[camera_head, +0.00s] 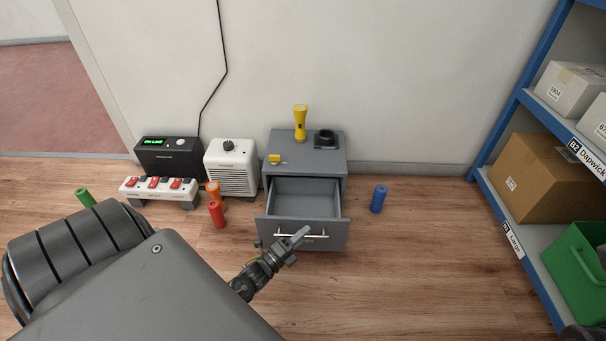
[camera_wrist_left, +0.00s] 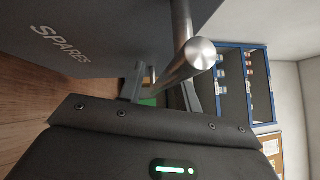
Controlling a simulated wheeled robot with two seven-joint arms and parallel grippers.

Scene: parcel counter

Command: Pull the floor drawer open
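The grey floor drawer (camera_head: 307,198) stands pulled well out of its grey cabinet (camera_head: 333,160), and its inside looks empty. Its bar handle (camera_head: 318,236) runs across the front. My left gripper (camera_head: 300,234) is at the handle, in front of the drawer. The drawer front (camera_wrist_left: 90,40) there reads "SPARES". My left arm hides part of the floor. My right gripper is not in view.
A white heater-like box (camera_head: 232,170), a power strip (camera_head: 158,187) and red (camera_head: 216,214) and blue (camera_head: 378,199) cylinders stand nearby. Blue shelving (camera_head: 515,215) is at right. Floor before the drawer is clear.

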